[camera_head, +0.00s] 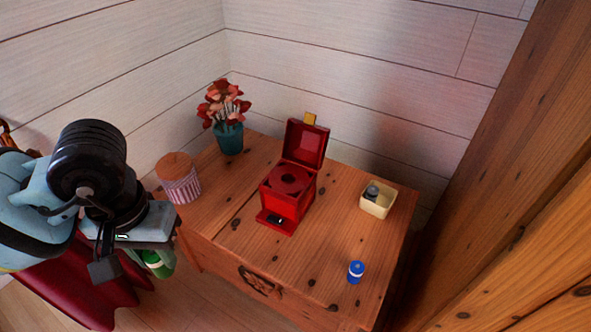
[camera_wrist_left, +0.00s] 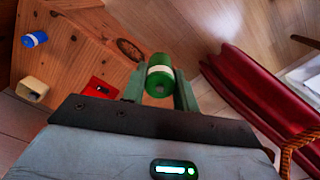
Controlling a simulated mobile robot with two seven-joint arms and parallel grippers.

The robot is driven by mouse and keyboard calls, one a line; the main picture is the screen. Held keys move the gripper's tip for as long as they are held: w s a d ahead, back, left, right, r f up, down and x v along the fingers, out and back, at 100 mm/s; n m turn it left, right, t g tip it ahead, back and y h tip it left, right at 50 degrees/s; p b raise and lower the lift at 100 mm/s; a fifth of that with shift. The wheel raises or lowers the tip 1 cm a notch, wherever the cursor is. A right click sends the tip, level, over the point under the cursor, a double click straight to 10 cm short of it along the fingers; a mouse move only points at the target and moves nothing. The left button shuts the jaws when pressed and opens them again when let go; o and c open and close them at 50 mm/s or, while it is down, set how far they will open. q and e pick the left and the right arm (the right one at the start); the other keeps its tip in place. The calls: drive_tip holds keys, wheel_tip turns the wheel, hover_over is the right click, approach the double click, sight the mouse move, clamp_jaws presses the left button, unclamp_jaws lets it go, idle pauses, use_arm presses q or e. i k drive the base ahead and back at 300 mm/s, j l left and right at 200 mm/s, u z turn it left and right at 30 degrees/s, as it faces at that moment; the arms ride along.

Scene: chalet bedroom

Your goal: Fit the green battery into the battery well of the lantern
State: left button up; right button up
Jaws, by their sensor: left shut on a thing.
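The red lantern (camera_head: 292,190) stands on the wooden chest with its lid tipped open at the back. A round well (camera_head: 291,179) shows in its top. My left gripper (camera_head: 140,262) is shut on the green battery (camera_head: 158,262), off the chest's left front side. In the left wrist view the green battery (camera_wrist_left: 160,77), with a white band, sits between the fingers of my left gripper (camera_wrist_left: 160,85). A corner of the red lantern (camera_wrist_left: 100,88) shows beyond the gripper. My right gripper is not in view.
A red seat-like object (camera_head: 85,290) is below my left arm. A wooden post (camera_head: 500,200) bounds the right.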

sight(286, 198)
drive_tip(key=j+z, duration=0.15)
drive_tip(key=z, duration=0.3)
drive_tip(key=i+j+z, duration=0.1)
drive_tip(key=z, duration=0.4)
drive_tip(key=j+z, duration=0.2)
drive_tip(key=z, duration=0.25)
drive_tip(key=j+z, duration=0.25)
drive_tip(key=k+j+z, duration=0.3)
drive_tip(key=j, duration=0.15)
drive_tip(key=k+j, duration=0.1)
drive_tip(key=j, duration=0.25)
drive_tip(key=j+z, duration=0.1)
drive_tip(key=j, duration=0.25)
drive_tip(key=k+j, duration=0.15)
drive_tip(key=j, duration=0.2)
drive_tip(key=k+j+z, duration=0.1)
drive_tip(key=j, duration=0.2)
